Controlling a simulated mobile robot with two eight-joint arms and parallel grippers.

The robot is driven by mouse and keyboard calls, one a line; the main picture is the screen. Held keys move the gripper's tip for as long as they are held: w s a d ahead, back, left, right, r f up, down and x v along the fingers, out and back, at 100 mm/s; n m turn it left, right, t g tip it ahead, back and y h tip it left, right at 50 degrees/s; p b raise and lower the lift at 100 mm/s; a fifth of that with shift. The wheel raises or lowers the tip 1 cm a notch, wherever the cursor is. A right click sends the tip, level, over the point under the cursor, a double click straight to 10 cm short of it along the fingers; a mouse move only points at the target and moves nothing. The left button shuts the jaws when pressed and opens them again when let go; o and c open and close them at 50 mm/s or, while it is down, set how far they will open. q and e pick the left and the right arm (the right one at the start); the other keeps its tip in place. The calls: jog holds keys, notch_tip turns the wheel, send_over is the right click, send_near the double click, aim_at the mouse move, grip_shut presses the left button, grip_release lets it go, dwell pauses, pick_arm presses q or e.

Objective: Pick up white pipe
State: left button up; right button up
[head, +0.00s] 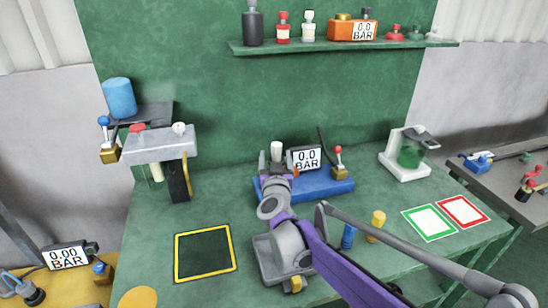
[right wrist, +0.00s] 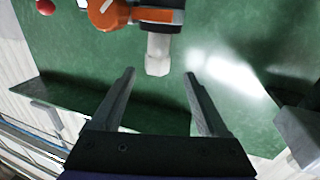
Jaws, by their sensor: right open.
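The white pipe (head: 277,150) stands upright at the left end of the blue base with the gauge, at the middle of the green bench. In the right wrist view it is a short pale stub (right wrist: 157,55) on a dark and orange fitting. My right gripper (head: 275,163) is at the pipe, its arm reaching in from the lower right. In the right wrist view the gripper (right wrist: 160,77) is open and empty. The pipe lies just beyond and between its fingertips, with gaps on both sides. My left gripper is not in view.
A gauge reading 0.0 BAR (head: 305,158) stands right beside the pipe on the blue base (head: 335,186). Blue (head: 348,236) and yellow (head: 376,226) small parts stand in front. A yellow-edged dark square (head: 205,252) lies clear at left.

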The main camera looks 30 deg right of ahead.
aim_at(276, 151)
jog(key=x, duration=0.6)
jog(key=shift+s+d+f, duration=0.1)
jog(key=shift+d+f, duration=0.05)
jog(key=shift+f, duration=0.05)
jog(key=shift+s, duration=0.1)
grip_shut()
